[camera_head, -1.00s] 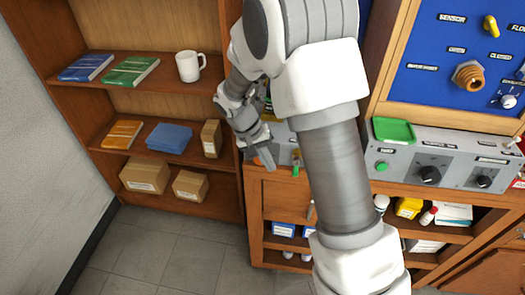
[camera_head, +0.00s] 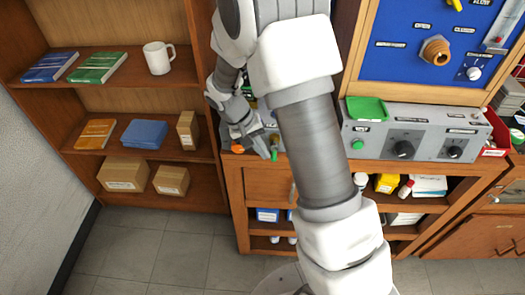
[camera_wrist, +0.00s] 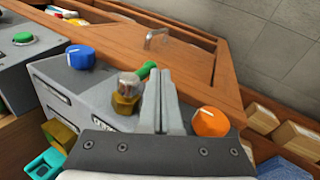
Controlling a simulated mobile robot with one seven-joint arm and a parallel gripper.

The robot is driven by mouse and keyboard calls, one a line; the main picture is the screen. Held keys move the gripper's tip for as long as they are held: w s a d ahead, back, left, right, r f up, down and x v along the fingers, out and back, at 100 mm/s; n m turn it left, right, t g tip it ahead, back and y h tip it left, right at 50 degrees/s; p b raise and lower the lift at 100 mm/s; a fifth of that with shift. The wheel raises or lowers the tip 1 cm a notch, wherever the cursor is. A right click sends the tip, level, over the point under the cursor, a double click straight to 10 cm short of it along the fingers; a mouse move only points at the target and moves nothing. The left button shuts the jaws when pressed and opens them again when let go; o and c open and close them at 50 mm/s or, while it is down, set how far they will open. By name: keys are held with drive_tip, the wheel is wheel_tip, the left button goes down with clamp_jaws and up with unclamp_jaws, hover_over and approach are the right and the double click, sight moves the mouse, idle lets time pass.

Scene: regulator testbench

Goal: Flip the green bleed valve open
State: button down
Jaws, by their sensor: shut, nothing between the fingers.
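The green bleed valve lever (camera_wrist: 146,70) sits on a brass and clear fitting (camera_wrist: 126,92) at the edge of a grey box (camera_wrist: 65,85). In the wrist view its green end points up and right, just left of my fingertips. My gripper (camera_wrist: 162,82) is shut and empty, its fingers beside the lever; I cannot tell whether they touch. In the head view the green lever (camera_head: 274,154) shows just right of my gripper (camera_head: 262,150). My arm hides much of the grey box there.
An orange knob (camera_wrist: 210,122) stands close to the right of my fingers, and a blue knob (camera_wrist: 80,57) is to the left. A brass fitting (camera_wrist: 60,133) is at lower left. A grey control panel (camera_head: 425,135) stands to the right, a bookshelf (camera_head: 75,170) to the left.

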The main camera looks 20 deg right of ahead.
drive_tip(key=shift+f+h+b, duration=0.25)
drive_tip(key=shift+h+b, duration=0.15)
drive_tip(key=shift+h, duration=0.2)
drive_tip(key=shift+s+d+f+g+h+b, duration=0.1)
drive_tip(key=shift+d+f+g+h+b, duration=0.2)
drive_tip(key=shift+h+b, duration=0.35)
drive_tip(key=shift+s+d+f+g+h+b, duration=0.15)
drive_tip(key=shift+d+g+h+b, duration=0.15)
drive_tip(key=shift+h+b, duration=0.35)
drive_tip(key=shift+s+d+f+g+h+b, duration=0.1)
drive_tip(key=shift+d+f+g+h+b, duration=0.25)
drive_tip(key=shift+h, duration=0.45)
drive_tip(key=shift+d+r, duration=0.1)
drive_tip(key=shift+d, duration=0.1)
drive_tip(key=p+v, duration=0.1)
drive_tip(key=v, duration=1.6)
drive_tip(key=shift+s+r, duration=0.15)
drive_tip(key=shift+r, duration=0.1)
drive_tip(key=shift+a, duration=0.1)
